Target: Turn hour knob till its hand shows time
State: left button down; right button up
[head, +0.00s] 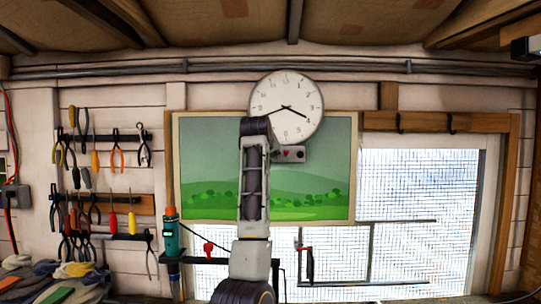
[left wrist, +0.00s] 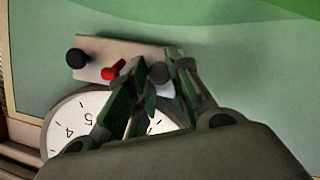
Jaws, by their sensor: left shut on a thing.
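The white round clock (head: 287,95) hangs high on the wall. Its short hand points near 4 and its long hand between 8 and 9. Below it is a small grey panel (head: 290,160) with a red knob (head: 285,153) and a black knob (head: 300,154). In the left wrist view the panel (left wrist: 95,48) appears upside down, with the black knob (left wrist: 77,58), the red knob (left wrist: 113,70) and a grey knob (left wrist: 158,73). My left gripper (left wrist: 157,76) is shut on the grey knob; in the head view my arm hides that knob. My right gripper is out of view.
A green landscape board (head: 210,160) lies behind the arm. Pliers and screwdrivers hang on racks (head: 115,205) at left. A bright window (head: 420,190) is at right. A teal tool (head: 171,238) stands at lower left, and gloves (head: 45,275) lie on the bench.

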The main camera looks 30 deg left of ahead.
pick_arm(q)
jog(key=m, duration=0.1)
jog(key=m+g+y, duration=0.1)
jog(key=m+y, duration=0.1)
jog(key=shift+w+d+f+m+g, duration=0.2)
jog(key=shift+f+m+g, duration=0.1)
dwell(0.6)
jog(key=c, duration=1.3)
grip_release()
jog(key=shift+r, duration=0.15)
jog(key=shift+o, duration=0.2)
jog(key=shift+s+r, duration=0.15)
jog(key=shift+s+d+r, duration=0.3)
jog(key=shift+s+d, duration=0.1)
jog(key=shift+s, duration=0.15)
jog(key=v, duration=1)
jog(key=shift+s+d, duration=0.1)
